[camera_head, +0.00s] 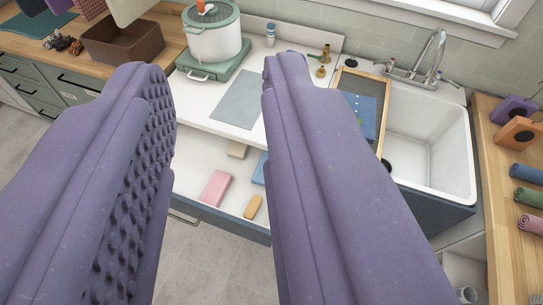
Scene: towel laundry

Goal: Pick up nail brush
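My gripper (215,68) shows as two large purple fingers, the left one with a studded inner face. They are wide apart with nothing between them. Below and beyond them is an open white drawer (190,172) holding a pink block (216,188), a small orange-yellow block (252,207), a beige block (237,150) and a blue item (260,170) partly hidden by the right finger. The blocks are apart from the gripper. I cannot tell which item, if any, is the nail brush; no bristles show clearly on them.
A white sink (435,150) with a chrome faucet (430,55) and a wood-framed screen (375,85) lie right. A pot (213,40) on a green base stands behind. Rolled towels (528,197) lie on the right wooden counter (495,160). The floor (225,262) in front of the drawer is clear.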

